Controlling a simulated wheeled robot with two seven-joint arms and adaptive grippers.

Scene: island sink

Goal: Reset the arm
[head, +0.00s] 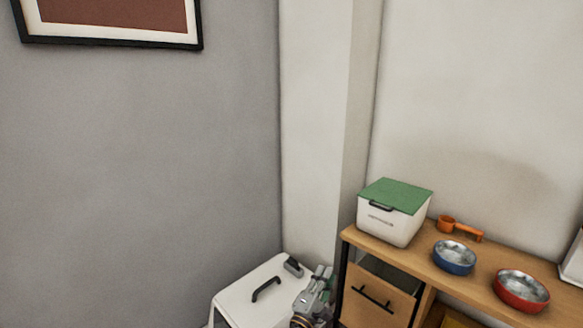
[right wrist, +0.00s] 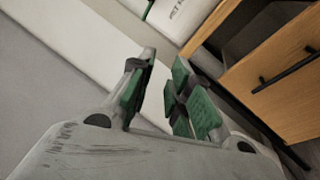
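My right gripper (head: 318,288) shows low in the head view, in front of the wall corner. It is between a white box-shaped unit and the wooden cabinet. In the right wrist view its two green-padded fingers (right wrist: 160,92) stand apart with nothing between them. My left gripper is in neither view.
The white unit (head: 240,291) has a black handle. The wooden cabinet (head: 400,262) has a partly open drawer (head: 375,299), also in the right wrist view (right wrist: 275,90). On it are a green-lidded white container (head: 385,226), orange scoop (head: 459,228), blue bowl (head: 454,258) and red bowl (head: 522,290).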

